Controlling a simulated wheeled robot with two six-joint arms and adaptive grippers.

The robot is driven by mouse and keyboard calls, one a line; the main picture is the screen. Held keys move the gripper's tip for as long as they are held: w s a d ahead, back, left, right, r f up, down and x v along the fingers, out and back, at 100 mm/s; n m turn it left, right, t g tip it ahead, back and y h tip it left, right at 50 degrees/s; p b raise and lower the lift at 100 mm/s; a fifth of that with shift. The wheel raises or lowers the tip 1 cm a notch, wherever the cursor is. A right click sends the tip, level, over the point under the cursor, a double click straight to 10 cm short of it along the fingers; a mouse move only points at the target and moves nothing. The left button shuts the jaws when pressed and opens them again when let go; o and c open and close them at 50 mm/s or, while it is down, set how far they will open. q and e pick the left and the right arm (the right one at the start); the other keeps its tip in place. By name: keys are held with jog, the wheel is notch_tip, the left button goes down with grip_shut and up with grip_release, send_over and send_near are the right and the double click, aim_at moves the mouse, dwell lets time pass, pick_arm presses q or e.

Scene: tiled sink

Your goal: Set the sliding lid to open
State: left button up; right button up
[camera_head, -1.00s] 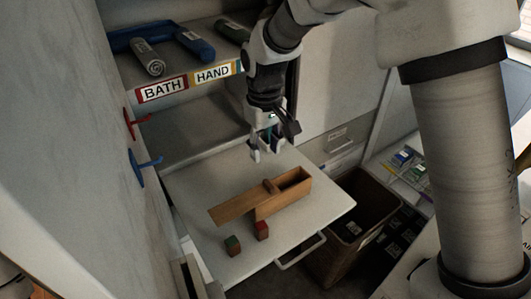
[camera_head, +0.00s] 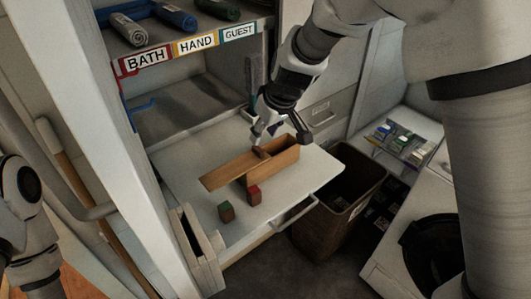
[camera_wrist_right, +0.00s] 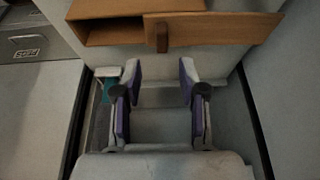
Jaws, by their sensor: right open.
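A wooden box (camera_head: 285,158) sits on the pulled-out white shelf. Its flat sliding lid (camera_head: 226,172) sticks out to the left, and part of the box's cavity shows open at the right. The lid's small block handle (camera_head: 261,153) stands near the box's middle. In the right wrist view the handle (camera_wrist_right: 162,38) is on the lid (camera_wrist_right: 220,28), beside the dark cavity (camera_wrist_right: 115,32). My right gripper (camera_head: 274,136) is just behind and above the box. Its fingers (camera_wrist_right: 160,78) are spread and empty, apart from the handle. My left gripper is out of view.
A labelled shelf (camera_head: 180,52) with rolled towels is above and behind. A brown bin (camera_head: 330,222) stands to the right.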

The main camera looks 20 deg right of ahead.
aim_at(255, 149)
jog(key=x, duration=0.6)
jog(key=shift+w+a+f, duration=0.1)
jog(key=shift+f, duration=0.3)
jog(key=shift+r, duration=0.15)
grip_shut()
jog(key=shift+a+f+b, duration=0.1)
jog(key=shift+f+b, duration=0.2)
jog(key=shift+b, duration=0.15)
jog(key=shift+s+a+r, duration=0.3)
jog(key=shift+s+a, duration=0.05)
jog(key=shift+a, duration=0.25)
grip_release()
jog(key=shift+w+d, duration=0.1)
jog(key=shift+d, duration=0.2)
